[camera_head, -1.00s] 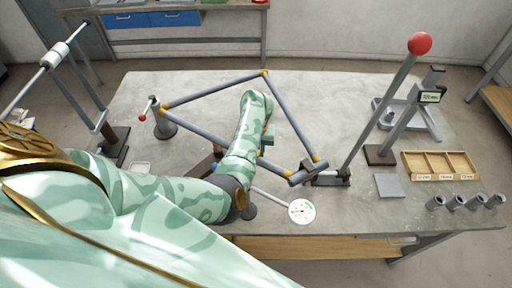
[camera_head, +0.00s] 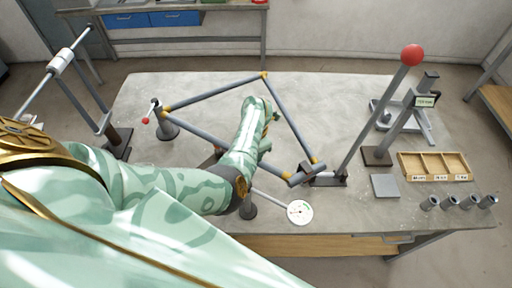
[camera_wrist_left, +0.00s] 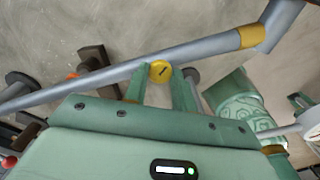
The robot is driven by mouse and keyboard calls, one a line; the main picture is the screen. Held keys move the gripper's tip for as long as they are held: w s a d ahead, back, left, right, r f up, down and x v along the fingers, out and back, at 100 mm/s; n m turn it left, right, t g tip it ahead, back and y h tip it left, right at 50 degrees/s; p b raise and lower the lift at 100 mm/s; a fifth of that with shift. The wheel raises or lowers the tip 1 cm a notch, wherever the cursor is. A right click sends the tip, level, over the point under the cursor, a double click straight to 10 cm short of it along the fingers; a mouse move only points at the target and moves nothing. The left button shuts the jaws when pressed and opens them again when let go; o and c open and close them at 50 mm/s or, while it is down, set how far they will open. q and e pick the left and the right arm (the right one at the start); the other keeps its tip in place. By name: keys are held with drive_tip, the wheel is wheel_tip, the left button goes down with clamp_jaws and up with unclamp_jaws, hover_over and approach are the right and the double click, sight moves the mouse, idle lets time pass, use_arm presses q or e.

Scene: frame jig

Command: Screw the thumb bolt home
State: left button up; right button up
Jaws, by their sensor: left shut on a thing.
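The thumb bolt (camera_wrist_left: 160,71) shows in the left wrist view as a yellow round head with a dark slot, beside a grey frame tube (camera_wrist_left: 95,82). My left gripper (camera_wrist_left: 161,82) is shut on the bolt head, one finger on each side. The frame has grey tubes and yellow joints. How deep the bolt sits cannot be seen. My right gripper is in neither view.
A white dial (camera_head: 299,212) lies near the table's front edge. A lever with a red ball (camera_head: 412,54) stands right of the frame. A wooden tray (camera_head: 436,178) and several grey cups (camera_head: 450,202) are at the right. The table (camera_head: 150,90) is bare behind the frame.

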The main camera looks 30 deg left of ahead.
use_arm(q)
drive_tip(key=m, duration=0.2)
drive_tip(key=m+p, duration=0.1)
drive_tip(key=m, duration=0.1)
drive_tip(key=m+p, duration=0.1)
drive_tip(key=m, duration=0.1)
drive_tip(key=shift+w+r, duration=0.15)
drive_tip(key=shift+r, duration=0.1)
drive_tip(key=m+p, duration=0.1)
drive_tip(key=m, duration=0.2)
drive_tip(key=shift+m+p, duration=0.35)
drive_tip(key=shift+m, duration=0.05)
drive_tip(key=shift+a+m+p, duration=0.1)
drive_tip(key=shift+m+p, duration=0.35)
drive_tip(key=shift+m, duration=1.05)
drive_tip(key=o, duration=1)
drive_tip(key=shift+f, duration=0.1)
wheel_tip(320, 180, up, 16)
drive_tip(key=p, duration=0.5)
